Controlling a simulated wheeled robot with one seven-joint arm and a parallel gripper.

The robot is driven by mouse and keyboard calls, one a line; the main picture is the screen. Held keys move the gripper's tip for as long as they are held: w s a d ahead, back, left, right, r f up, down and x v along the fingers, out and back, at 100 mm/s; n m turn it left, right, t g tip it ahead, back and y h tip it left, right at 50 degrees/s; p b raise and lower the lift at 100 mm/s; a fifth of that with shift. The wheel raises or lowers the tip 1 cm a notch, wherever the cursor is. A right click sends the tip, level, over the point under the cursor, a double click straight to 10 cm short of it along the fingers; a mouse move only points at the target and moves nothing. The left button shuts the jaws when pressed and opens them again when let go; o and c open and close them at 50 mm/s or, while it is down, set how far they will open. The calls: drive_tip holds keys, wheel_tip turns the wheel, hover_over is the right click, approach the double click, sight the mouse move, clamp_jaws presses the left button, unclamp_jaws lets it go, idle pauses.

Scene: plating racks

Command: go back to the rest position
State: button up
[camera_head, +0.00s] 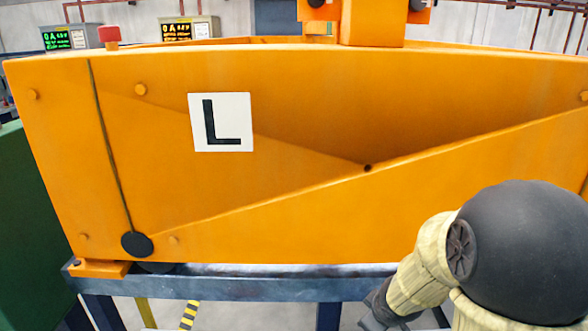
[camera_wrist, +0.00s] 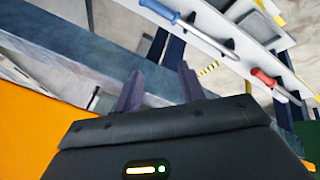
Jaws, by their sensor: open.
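My gripper (camera_wrist: 160,85) shows in the wrist view with its two dark fingers apart and nothing between them. Behind the fingers is a blue-grey steel beam (camera_wrist: 90,65), and whether they touch it cannot be told. In the head view my arm, with a black rounded joint and cream sleeves, is at the lower right, in front of the orange housing. A dark part at its lower end is cut off by the frame edge.
A large orange housing (camera_head: 310,95) with an "L" label (camera_head: 221,122) stands on a blue-grey frame (camera_head: 230,285). A green cabinet (camera_head: 35,230) is at left. Two display boxes stand behind. In the wrist view, a blue-handled tool (camera_wrist: 160,11) and a red-handled tool (camera_wrist: 263,77) lie on a pale strip.

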drive_tip(key=s+a+r+m+g, duration=0.1)
drive_tip(key=s+a+m+g, duration=0.2)
drive_tip(key=s+m, duration=0.5)
drive_tip(key=shift+s+a+r+y, duration=0.15)
drive_tip(key=shift+s+y, duration=0.15)
drive_tip(key=shift+s, duration=0.9)
